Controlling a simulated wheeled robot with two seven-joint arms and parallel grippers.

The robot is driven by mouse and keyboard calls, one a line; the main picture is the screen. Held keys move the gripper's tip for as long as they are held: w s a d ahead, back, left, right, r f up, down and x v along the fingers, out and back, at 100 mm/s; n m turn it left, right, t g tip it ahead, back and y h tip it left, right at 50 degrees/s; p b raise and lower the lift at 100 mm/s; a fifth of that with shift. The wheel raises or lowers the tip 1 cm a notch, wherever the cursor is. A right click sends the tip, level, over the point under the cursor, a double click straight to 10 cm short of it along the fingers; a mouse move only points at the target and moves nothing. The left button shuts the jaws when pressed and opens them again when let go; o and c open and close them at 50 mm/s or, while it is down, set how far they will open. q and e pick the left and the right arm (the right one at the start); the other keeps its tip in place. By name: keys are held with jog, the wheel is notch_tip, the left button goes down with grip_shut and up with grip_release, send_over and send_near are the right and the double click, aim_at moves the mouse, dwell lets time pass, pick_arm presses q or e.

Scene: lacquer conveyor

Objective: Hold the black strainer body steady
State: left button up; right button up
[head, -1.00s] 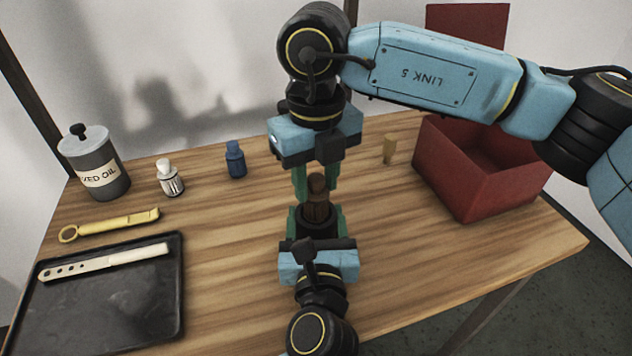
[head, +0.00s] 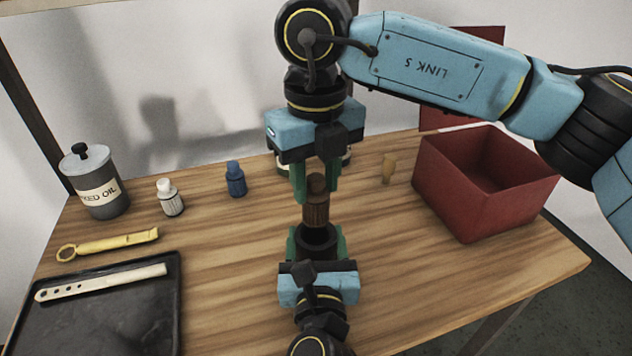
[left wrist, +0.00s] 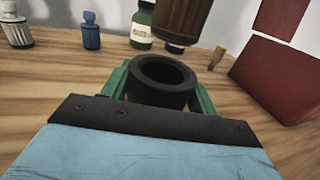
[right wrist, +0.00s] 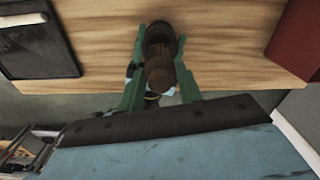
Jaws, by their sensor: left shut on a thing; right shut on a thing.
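The black strainer body (head: 318,246) is a hollow dark cylinder, upright, with its open round mouth up; it also shows in the left wrist view (left wrist: 163,84). My left gripper (head: 317,250) is shut on it from the near side, with green fingers on both sides. My right gripper (head: 316,182), above, is shut on a brown wooden piece (head: 317,208), also seen in the left wrist view (left wrist: 185,18). In the left wrist view, the piece's dark lower end is apart from the mouth. The inside bottom of the body is hidden.
A red open box (head: 470,200) stands right. A grey oil can (head: 98,185), white bottle (head: 170,200) and blue bottle (head: 236,182) stand left. A yellow wrench-like tool (head: 110,243) lies near the black tray (head: 100,320). A green bottle (left wrist: 143,25) stands behind.

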jog(key=shift+r, duration=0.1)
dwell(0.3)
jog(key=shift+r, duration=1.45)
pick_arm(q)
jog(key=o, duration=1.2)
jog(key=shift+s, duration=0.1)
